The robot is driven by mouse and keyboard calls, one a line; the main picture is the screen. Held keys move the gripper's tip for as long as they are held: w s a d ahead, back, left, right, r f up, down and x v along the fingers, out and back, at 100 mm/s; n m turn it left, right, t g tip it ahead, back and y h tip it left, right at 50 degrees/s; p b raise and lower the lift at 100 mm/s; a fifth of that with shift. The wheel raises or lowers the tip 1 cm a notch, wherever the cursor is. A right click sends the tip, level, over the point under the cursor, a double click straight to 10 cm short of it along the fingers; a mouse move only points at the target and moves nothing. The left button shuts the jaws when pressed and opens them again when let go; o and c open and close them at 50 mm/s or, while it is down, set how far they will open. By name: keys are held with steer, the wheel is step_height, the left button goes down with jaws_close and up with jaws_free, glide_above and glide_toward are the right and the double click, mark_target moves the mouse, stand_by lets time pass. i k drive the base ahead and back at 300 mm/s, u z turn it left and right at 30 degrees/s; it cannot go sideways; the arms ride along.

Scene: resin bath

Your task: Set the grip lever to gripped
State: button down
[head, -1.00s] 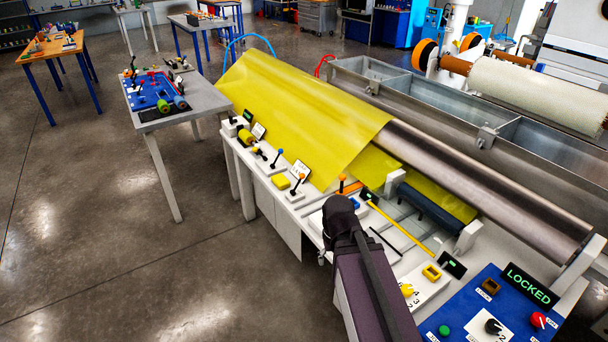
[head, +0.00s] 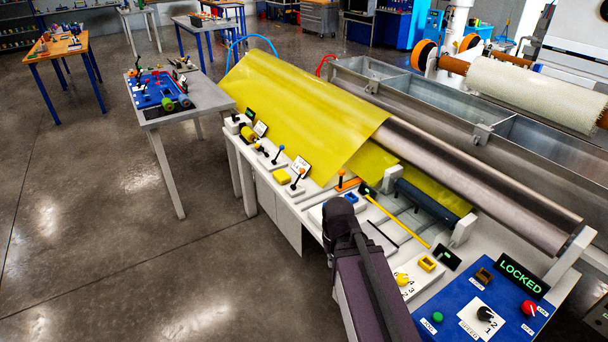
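Several small levers stand on the white bench front; their labels are too small to read, so I cannot tell which is the grip lever. My gripper's fingers are hidden or too dark to make out. Nothing is visibly held.
Yellow sheet (head: 300,110) drapes over a long metal roller (head: 480,175). A yellow bar (head: 400,222) lies across the bench. A blue panel (head: 455,325) with knobs and a LOCKED display (head: 523,278) is at lower right. Metal tanks (head: 430,100) stand behind.

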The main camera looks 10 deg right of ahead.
mark_target(302, 170)
steer(key=k, duration=1.15)
steer(key=u, duration=0.5)
steer(key=i, duration=2.2)
steer(key=z, duration=0.35)
